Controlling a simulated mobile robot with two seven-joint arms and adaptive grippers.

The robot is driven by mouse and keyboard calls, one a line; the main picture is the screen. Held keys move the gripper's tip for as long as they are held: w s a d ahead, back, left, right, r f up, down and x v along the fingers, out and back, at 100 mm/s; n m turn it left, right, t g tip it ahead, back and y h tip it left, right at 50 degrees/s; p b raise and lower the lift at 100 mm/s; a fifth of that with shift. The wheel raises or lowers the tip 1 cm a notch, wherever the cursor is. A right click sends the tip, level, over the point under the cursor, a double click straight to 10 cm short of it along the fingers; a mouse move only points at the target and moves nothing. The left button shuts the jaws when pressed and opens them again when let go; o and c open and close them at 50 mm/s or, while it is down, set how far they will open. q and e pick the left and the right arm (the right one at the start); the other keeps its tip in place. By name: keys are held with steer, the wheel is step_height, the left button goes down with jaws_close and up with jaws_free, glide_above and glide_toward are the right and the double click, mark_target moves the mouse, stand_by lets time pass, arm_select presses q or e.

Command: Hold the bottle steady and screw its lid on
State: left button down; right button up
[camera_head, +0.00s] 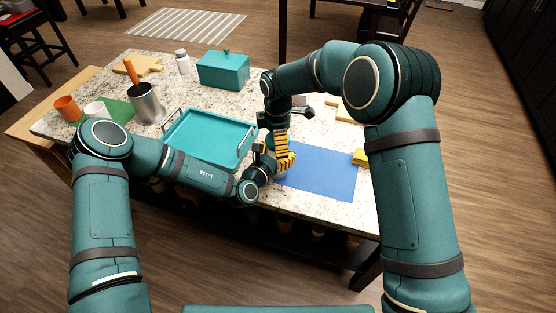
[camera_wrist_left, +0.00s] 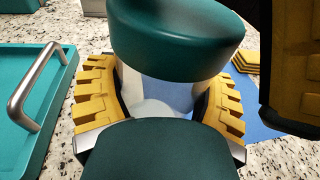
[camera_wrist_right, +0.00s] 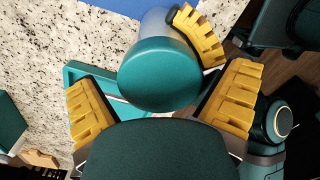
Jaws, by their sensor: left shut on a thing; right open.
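The bottle (camera_wrist_left: 165,95) is clear and stands upright between the yellow fingers of my left gripper (camera_wrist_left: 158,102), which is shut on it. The teal lid (camera_wrist_left: 178,38) is at the bottle's top; I cannot tell how firmly it sits. In the right wrist view the lid (camera_wrist_right: 160,75) lies between the spread fingers of my right gripper (camera_wrist_right: 162,88), with a gap on each side, and part of the bottle (camera_wrist_right: 154,25) shows behind it. In the head view my arms and yellow fingers hide most of the bottle.
A teal tray (camera_head: 171,124) with metal handles lies left of the grippers. A blue mat (camera_head: 325,175) lies to the right, with a yellow block (camera_head: 360,157) at its edge. A teal box (camera_head: 223,72), a metal pot (camera_head: 147,105) and a white shaker (camera_head: 183,64) stand farther back.

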step_height(320, 180, up, 4)
steer(key=shift+r, duration=0.15)
stand_by(0.3)
steer(key=shift+r+m, duration=0.7)
steer(key=shift+r, duration=1)
steer(key=shift+f, duration=4.05)
steer(key=shift+c, duration=0.3)
steer(key=c, duration=1.2)
